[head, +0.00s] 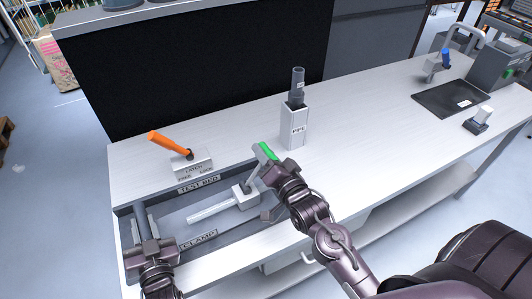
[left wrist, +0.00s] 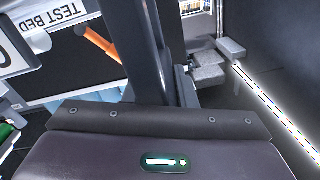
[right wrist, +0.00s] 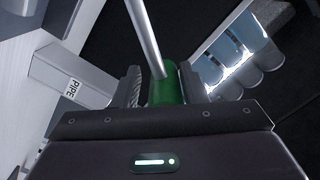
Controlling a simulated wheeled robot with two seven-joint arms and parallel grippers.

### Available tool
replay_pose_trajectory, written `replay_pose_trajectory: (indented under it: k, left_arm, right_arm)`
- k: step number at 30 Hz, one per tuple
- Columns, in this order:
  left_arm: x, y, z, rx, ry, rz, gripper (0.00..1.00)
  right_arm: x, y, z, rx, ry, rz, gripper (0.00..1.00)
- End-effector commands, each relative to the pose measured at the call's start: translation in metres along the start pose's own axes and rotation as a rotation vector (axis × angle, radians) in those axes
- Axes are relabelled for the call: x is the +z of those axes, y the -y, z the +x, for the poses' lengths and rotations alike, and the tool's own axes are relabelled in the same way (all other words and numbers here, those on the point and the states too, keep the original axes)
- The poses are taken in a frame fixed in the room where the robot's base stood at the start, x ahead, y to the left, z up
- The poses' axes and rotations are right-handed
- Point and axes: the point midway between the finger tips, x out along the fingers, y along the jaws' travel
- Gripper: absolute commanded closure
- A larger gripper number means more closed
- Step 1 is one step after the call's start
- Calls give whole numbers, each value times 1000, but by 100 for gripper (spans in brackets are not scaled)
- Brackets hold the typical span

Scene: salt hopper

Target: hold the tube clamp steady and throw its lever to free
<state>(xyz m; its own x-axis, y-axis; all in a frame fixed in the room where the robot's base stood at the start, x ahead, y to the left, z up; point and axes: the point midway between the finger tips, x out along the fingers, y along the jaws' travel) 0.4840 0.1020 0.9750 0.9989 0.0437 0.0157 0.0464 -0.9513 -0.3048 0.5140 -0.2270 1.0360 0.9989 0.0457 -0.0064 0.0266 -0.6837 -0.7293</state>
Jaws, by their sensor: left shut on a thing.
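A white block (head: 243,195) with a pale bar (head: 210,213) sits in the grey test bed tray above the CLAMP label (head: 197,238). A silver lever rod (right wrist: 146,38) with a green grip (head: 266,151) rises from the block. My right gripper (head: 278,170) has its fingers on both sides of the green grip (right wrist: 166,88); whether they press on it is unclear. My left gripper (head: 150,250) is shut on a dark grey post (head: 140,218) at the tray's left end. The post also shows in the left wrist view (left wrist: 145,50).
A small box labelled LATCH (head: 193,167) with an orange handle (head: 170,144) stands behind the tray. A white PIPE holder (head: 294,128) with a dark pipe (head: 297,82) stands right of it.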

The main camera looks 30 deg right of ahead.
Motion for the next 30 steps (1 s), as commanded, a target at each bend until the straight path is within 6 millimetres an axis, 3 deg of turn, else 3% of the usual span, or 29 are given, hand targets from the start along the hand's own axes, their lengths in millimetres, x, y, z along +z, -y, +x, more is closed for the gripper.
replay_pose_trajectory:
  k: [1, 14, 30]
  left_arm:
    - [13, -3, -4, 9, 27, 10, 100]
    - [12, -4, -4, 10, 27, 9, 100]
    - [12, -4, -4, 12, 27, 9, 100]
  right_arm:
    - [0, 0, 0, -2, -1, 0, 54]
    - [0, 2, -9, -5, -3, 3, 52]
    - [-1, 1, -105, -4, -2, 2, 52]
